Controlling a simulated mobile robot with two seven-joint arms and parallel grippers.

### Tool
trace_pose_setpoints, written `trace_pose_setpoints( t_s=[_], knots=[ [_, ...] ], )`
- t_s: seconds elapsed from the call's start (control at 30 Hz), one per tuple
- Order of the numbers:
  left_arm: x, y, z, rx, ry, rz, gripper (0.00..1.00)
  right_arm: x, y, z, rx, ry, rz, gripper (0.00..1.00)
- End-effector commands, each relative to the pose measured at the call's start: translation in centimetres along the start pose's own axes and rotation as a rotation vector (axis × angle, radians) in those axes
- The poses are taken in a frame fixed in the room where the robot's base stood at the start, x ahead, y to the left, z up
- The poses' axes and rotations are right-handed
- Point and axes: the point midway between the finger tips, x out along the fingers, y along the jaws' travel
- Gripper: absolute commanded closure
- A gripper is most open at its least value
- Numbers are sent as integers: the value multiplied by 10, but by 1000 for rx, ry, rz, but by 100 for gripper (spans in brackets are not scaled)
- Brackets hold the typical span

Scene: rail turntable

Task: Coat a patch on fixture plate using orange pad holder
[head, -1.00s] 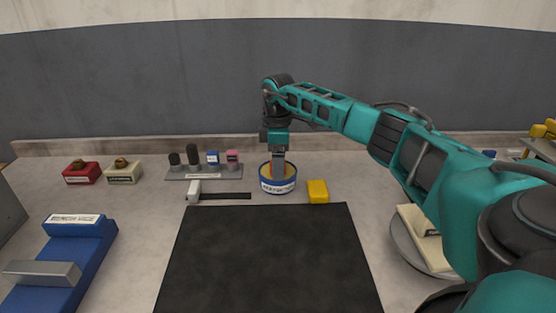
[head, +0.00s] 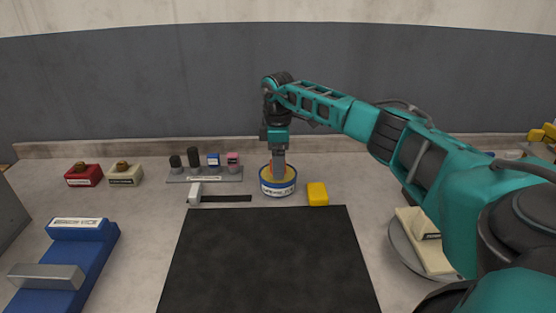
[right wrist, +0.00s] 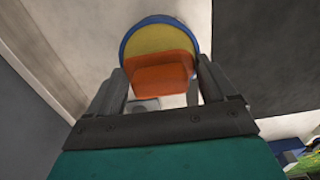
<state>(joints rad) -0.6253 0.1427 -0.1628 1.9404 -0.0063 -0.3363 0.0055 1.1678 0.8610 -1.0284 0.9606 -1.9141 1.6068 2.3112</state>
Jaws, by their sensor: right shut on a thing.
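My right gripper (head: 278,174) points down over a round blue tin (head: 278,189) with a yellow inside, behind the black mat. In the right wrist view my right gripper (right wrist: 155,88) is shut on the orange pad holder (right wrist: 157,78). The holder is at the yellow surface (right wrist: 157,40) within the blue rim. Its underside is hidden, so I cannot tell whether it touches the yellow. A cream plate (head: 418,232), perhaps the fixture plate, lies on a round grey turntable at the right, partly behind my right arm. My left gripper is not in view.
A yellow block (head: 317,194) stands just right of the tin. A dark mat (head: 268,265) fills the front middle and is clear. A small rack (head: 205,174) holds several pieces. A blue fixture (head: 75,255) stands at the left, red and cream boxes (head: 84,175) behind it.

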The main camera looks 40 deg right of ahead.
Motion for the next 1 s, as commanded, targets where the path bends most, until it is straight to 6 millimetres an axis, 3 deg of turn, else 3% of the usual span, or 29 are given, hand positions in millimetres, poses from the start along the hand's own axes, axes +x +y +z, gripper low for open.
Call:
trace_pose_setpoints(
  t_s=[0.07, 0.6, 1.0],
  knots=[
    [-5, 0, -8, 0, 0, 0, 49, -11, 0, 0, 0, 1, 1, 40],
    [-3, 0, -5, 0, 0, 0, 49, -51, 1, 0, 1, 4, 3, 40],
    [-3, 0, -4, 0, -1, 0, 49, -55, 1, 0, 1, 2, 2, 40]
  ],
)
